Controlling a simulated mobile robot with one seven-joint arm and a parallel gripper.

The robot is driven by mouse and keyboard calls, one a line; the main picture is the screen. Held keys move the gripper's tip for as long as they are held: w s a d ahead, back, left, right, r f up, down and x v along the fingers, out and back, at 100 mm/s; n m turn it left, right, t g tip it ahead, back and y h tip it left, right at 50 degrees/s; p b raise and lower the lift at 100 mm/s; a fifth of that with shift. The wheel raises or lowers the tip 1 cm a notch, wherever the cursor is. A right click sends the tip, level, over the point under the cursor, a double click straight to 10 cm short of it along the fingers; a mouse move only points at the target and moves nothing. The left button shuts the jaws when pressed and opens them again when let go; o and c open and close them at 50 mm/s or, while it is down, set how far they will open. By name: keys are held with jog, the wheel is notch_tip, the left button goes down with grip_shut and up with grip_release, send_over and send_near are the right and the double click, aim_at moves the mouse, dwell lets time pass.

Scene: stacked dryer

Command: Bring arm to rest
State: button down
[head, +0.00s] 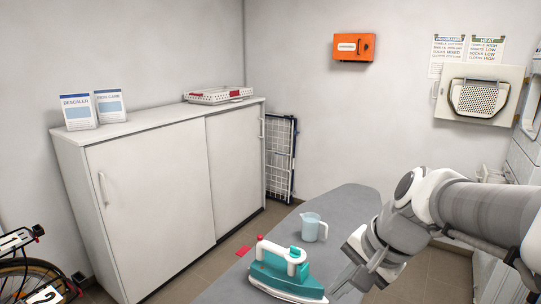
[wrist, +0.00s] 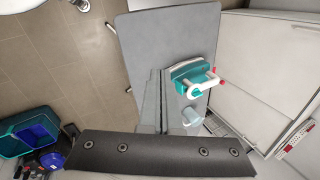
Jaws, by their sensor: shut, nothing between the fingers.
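My arm reaches in from the right in the head view, bent at the elbow. My gripper (head: 338,292) points down over the grey ironing board (head: 345,205), just right of the iron. In the wrist view my gripper (wrist: 156,73) is shut with its fingers together and nothing between them. The teal and white iron (head: 285,272) rests on the board; it also shows in the wrist view (wrist: 190,77), close beside the fingers. I cannot tell whether they touch it.
A clear measuring jug (head: 312,229) stands on the board behind the iron. A red piece (head: 243,252) shows by the board's left edge. A white cabinet (head: 150,205) stands left. Blue and teal bins (wrist: 35,128) sit on the tiled floor.

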jog(key=s+d+r+n+t+h, duration=0.2)
jog(key=s+n+h, duration=0.1)
jog(key=s+n, duration=0.6)
jog(key=shift+d+h, duration=0.25)
jog(key=shift+h, duration=0.05)
jog(key=shift+s, duration=0.2)
dwell(0.6)
